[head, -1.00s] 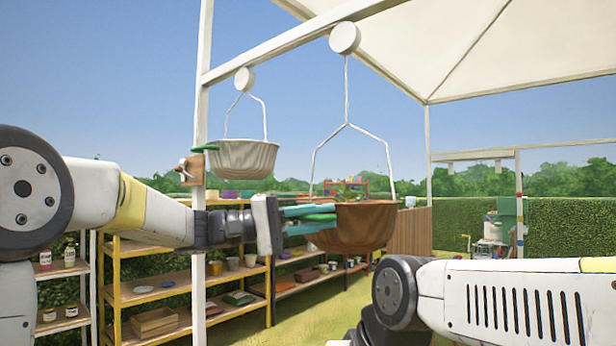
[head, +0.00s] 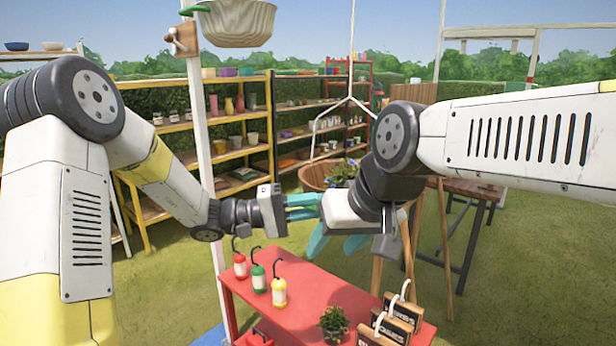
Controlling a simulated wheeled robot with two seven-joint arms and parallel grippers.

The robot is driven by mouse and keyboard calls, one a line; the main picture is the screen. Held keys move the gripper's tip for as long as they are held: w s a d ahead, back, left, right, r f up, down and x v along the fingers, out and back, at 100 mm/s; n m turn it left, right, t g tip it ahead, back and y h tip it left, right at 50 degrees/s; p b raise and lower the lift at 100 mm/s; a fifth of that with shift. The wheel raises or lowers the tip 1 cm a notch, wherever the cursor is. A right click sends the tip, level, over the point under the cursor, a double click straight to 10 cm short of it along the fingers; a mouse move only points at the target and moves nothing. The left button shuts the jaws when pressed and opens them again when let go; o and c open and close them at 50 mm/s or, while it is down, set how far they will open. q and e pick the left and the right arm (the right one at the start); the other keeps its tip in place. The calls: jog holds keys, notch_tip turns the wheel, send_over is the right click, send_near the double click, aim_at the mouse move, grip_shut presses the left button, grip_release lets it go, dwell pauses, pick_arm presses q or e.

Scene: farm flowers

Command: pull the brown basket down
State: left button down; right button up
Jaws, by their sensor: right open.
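The brown basket (head: 313,177) hangs on white hanger rods at the centre, with leafy plants inside. My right arm hides its right and lower parts. My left gripper (head: 303,207) reaches in from the left, just below the basket in the picture. Its teal fingers point right and their tips are hidden behind my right wrist, so I cannot tell whether they hold anything. My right gripper (head: 336,243) points down with its teal fingers apart and empty, in front of the basket and above the red table.
A red table (head: 315,297) below holds several bottles (head: 278,290), a potted plant (head: 333,322) and small signs (head: 398,325). A cream basket (head: 238,22) hangs at upper left near a white post (head: 200,120). Shelves (head: 230,150) stand behind, and a wooden table (head: 470,190) at right.

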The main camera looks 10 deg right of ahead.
pick_arm(q)
jog(key=shift+f, duration=1.7)
jog(key=c, duration=1.5)
grip_release()
jog(key=shift+o, duration=0.2)
jog(key=w+a+f, duration=0.1)
jog(key=a, duration=0.6)
jog(key=shift+a, duration=0.35)
